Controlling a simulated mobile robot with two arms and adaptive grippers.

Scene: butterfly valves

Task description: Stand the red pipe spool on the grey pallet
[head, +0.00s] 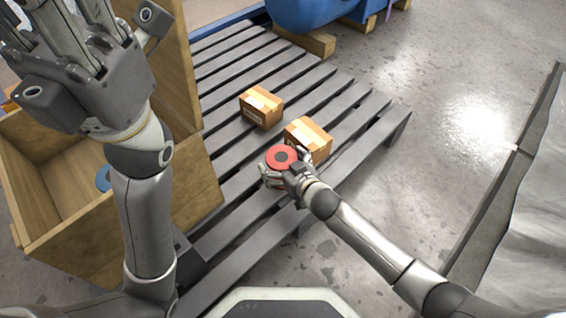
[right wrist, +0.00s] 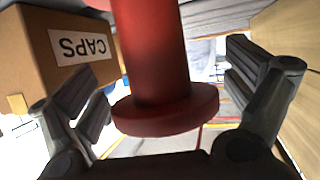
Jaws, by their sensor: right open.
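The red pipe spool (head: 281,157) is upright over the grey pallet (head: 228,165), its round flange facing up with a dark centre. Its foot is hidden in the head view. In the right wrist view the spool (right wrist: 155,60) shows its red tube and one flange. My right gripper (head: 275,176) is open around the spool. In the right wrist view its fingers (right wrist: 165,95) stand on both sides, with gaps to the tube. My left gripper (head: 75,35) is raised at the upper left, over the wooden crate; its jaw state is unclear.
Two cardboard boxes stand on the pallet, one (head: 261,107) farther back and one (head: 308,139) close beside the spool. A wooden crate (head: 30,245) stands left, with a blue part (head: 103,178) inside.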

